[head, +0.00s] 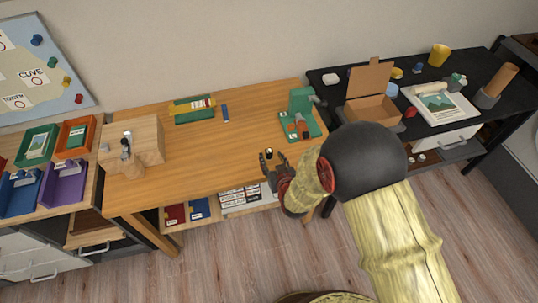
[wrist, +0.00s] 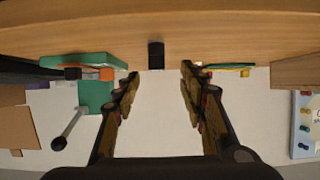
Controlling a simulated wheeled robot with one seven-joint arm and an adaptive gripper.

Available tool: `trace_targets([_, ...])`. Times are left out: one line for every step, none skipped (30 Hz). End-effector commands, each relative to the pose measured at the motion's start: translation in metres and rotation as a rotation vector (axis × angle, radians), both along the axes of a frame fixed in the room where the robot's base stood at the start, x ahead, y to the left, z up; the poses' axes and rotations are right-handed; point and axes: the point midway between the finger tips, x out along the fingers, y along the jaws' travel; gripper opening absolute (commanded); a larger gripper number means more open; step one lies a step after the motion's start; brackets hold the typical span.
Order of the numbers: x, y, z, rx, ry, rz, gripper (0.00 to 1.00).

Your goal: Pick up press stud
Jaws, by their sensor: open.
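A small dark upright piece, which looks like the press stud (head: 269,153), stands on the wooden table near its front edge. In the wrist view it is a short black block (wrist: 156,55), centred between my fingertips and a little beyond them. My gripper (head: 275,166) is at the table's front edge, just short of the piece. In the wrist view my gripper (wrist: 160,74) has its fingers wide apart with nothing between them. I see no contact with the piece. Its fine detail is too small to tell.
A green press (head: 301,101) with a lever stands back right on the wooden table (head: 215,155). A green tray (head: 195,113) and a blue item (head: 225,113) lie at the back. A wooden block (head: 146,140) is at the left. The table's middle is clear.

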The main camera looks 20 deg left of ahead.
Motion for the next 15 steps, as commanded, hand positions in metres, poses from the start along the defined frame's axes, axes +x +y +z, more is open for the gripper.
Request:
trace_targets([0.002,0.001,-0.003,-0.001,0.001,0.0,0.42])
trace_targets([0.004,0.001,-0.004,-0.001,0.001,-0.001,0.42])
trace_targets([0.008,0.003,-0.007,0.0,0.0,-0.001,0.42])
trace_targets([0.011,0.004,-0.008,0.0,0.0,-0.001,0.42])
trace_targets([0.015,0.005,-0.011,0.0,0.0,-0.001,0.42])
trace_targets([0.019,0.007,-0.014,0.0,0.001,-0.001,0.42])
trace_targets([0.023,0.008,-0.017,0.0,0.001,-0.001,0.42])
trace_targets([0.027,0.01,-0.019,0.0,0.0,-0.001,0.42])
trace_targets([0.031,0.013,-0.021,-0.001,0.001,0.0,0.42])
trace_targets([0.034,0.015,-0.023,-0.001,0.001,0.0,0.42])
trace_targets([0.036,0.017,-0.024,-0.001,0.001,0.0,0.42])
trace_targets([0.039,0.018,-0.024,-0.001,0.001,0.0,0.42])
trace_targets([0.04,0.019,-0.025,-0.001,0.001,0.0,0.42])
trace_targets([0.04,0.019,-0.025,-0.001,0.002,0.0,0.42])
trace_targets([0.04,0.019,-0.024,-0.001,0.002,0.0,0.42])
